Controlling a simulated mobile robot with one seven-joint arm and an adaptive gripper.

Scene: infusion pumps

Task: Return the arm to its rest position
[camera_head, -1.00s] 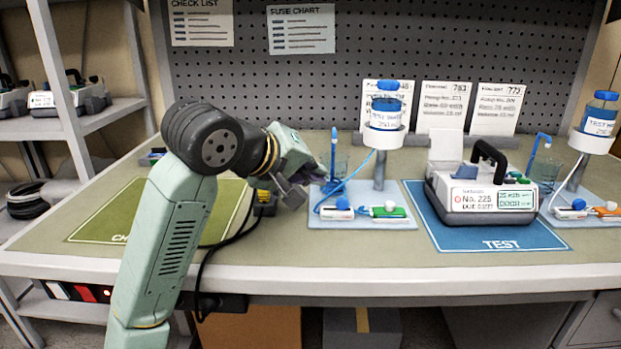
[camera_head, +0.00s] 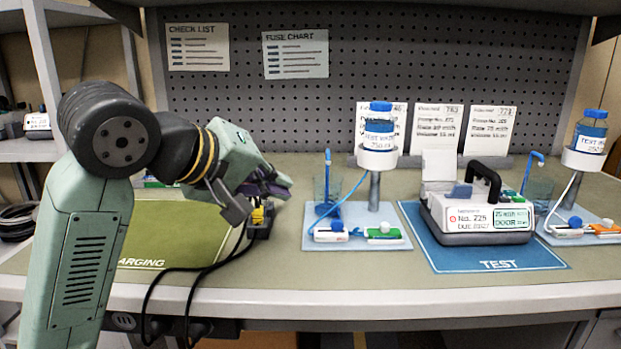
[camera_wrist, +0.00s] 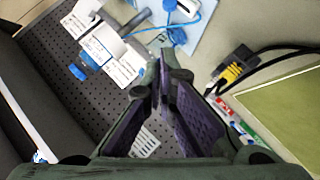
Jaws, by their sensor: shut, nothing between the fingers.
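My arm reaches up from the lower left in the head view, bent at a dark elbow joint. My gripper (camera_head: 268,188) is shut and empty above the bench, left of the blue-capped bottle stand. Its purple-padded fingers also show in the wrist view (camera_wrist: 165,85), with nothing between them. A black and yellow plug (camera_head: 260,218) on a black cable lies on the bench just below my gripper. It also shows in the wrist view (camera_wrist: 236,68), to the right of the fingers. I cannot tell the exact gap between gripper and plug.
The white pump (camera_head: 480,215) stands on the blue TEST mat (camera_head: 500,258). A bottle stand (camera_head: 375,190) and another (camera_head: 575,160) hold bottles. The green charging mat (camera_head: 190,245) lies partly behind my arm. A perforated wall (camera_head: 380,60) closes the back.

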